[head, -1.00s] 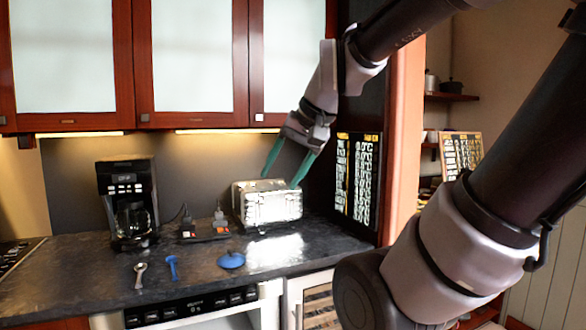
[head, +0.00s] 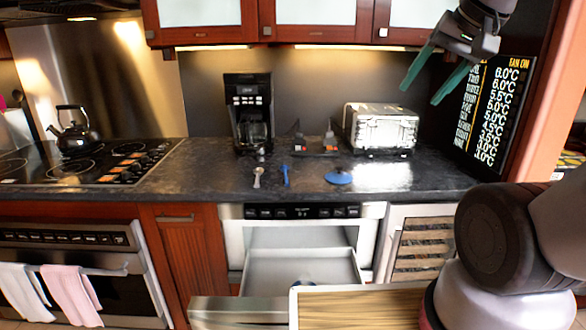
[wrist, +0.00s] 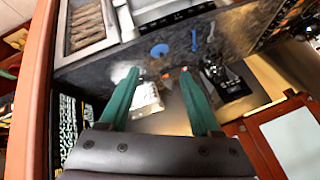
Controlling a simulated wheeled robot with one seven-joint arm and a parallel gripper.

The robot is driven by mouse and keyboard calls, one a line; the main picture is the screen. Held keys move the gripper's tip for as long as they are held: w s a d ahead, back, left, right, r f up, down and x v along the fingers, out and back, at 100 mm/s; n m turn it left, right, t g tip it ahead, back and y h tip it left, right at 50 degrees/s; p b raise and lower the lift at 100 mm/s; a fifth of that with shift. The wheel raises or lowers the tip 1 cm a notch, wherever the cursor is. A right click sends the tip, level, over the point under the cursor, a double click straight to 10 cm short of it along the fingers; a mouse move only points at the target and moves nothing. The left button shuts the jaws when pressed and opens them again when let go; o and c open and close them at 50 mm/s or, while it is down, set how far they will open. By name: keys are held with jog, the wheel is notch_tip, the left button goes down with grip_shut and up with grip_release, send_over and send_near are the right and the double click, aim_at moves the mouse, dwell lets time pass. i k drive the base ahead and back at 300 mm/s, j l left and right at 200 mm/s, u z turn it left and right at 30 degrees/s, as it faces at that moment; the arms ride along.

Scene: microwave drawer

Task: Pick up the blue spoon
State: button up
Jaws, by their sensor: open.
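The blue spoon (head: 286,174) lies on the dark countertop (head: 215,180), between a silver spoon (head: 257,177) and a round blue lid-like object (head: 338,177). In the wrist view, which looks at the counter from above and upside down, the blue spoon (wrist: 194,40) is small and beyond my fingertips. My gripper (head: 420,84) is open and empty, high up to the right of the spoon and in front of the wall panel. Its two green fingers also show wide apart in the wrist view (wrist: 160,72). Nothing hides the spoon.
A coffee maker (head: 249,112), dark blocks (head: 315,147) and a silver toaster (head: 381,129) stand behind the spoon. Below the counter, the microwave drawer (head: 300,268) is pulled out. A wooden surface (head: 360,308) is in front. A kettle (head: 74,129) stands on the stove.

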aim_at(284, 168)
jog(key=j+z, duration=0.15)
jog(key=j, duration=0.3)
jog(key=k+j+z, duration=0.2)
jog(key=j, duration=0.2)
jog(key=j+z, duration=0.15)
jog(key=j, duration=0.3)
jog(key=k+j+z, duration=0.15)
jog(key=j, duration=0.25)
jog(key=k+j+z, duration=0.2)
jog(key=j, duration=0.2)
jog(key=k+j+z, duration=0.15)
jog(key=j, duration=0.25)
